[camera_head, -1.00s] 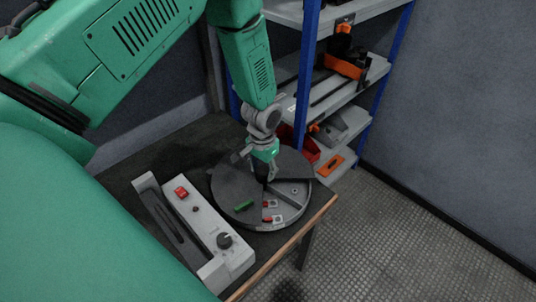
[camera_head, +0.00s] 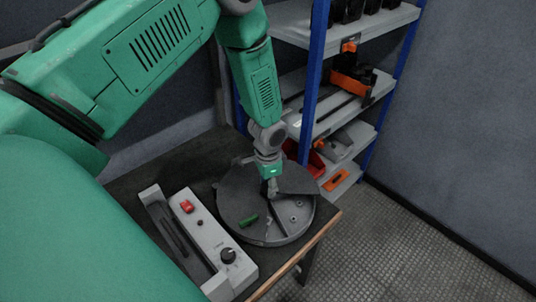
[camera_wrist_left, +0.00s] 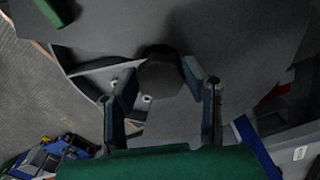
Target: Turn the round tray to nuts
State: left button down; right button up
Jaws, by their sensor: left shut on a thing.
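The round tray (camera_head: 228,218) stands on the dark table under a grey cover with a wedge-shaped opening at its right front. Through the opening I see a divider and a few small ring-like pieces (camera_head: 293,219), perhaps nuts; they also show in the left wrist view (camera_wrist_left: 146,98). A green block (camera_head: 248,221) sits on the cover. My left gripper (camera_head: 272,190) points down at the tray's centre. In the left wrist view its fingers (camera_wrist_left: 160,88) are shut on a dark faceted knob (camera_wrist_left: 160,73). My right gripper is out of view.
A grey control box (camera_head: 205,232) with a red button and black dial stands left of the tray. The table's wooden edge (camera_head: 291,258) is close in front. A blue-posted shelf (camera_head: 311,85) with orange and red items stands behind. Open floor lies at right.

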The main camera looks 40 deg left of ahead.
pick_arm(q)
jog(key=shift+w+d+m, duration=0.1)
jog(key=shift+w+m, duration=0.1)
jog(key=shift+m, duration=0.7)
jog(key=shift+w+m, duration=0.15)
jog(key=shift+m, duration=0.75)
jog(key=shift+m+p, duration=0.35)
jog(key=shift+m, duration=0.35)
jog(key=c, duration=1)
grip_release()
jog(key=shift+o, duration=0.2)
jog(key=shift+f, duration=0.1)
jog(key=shift+s+r, duration=0.1)
jog(key=shift+r, duration=0.45)
notch_tip(320, 180, up, 11)
jog(key=shift+w+f, duration=0.15)
jog(key=shift+w, duration=0.05)
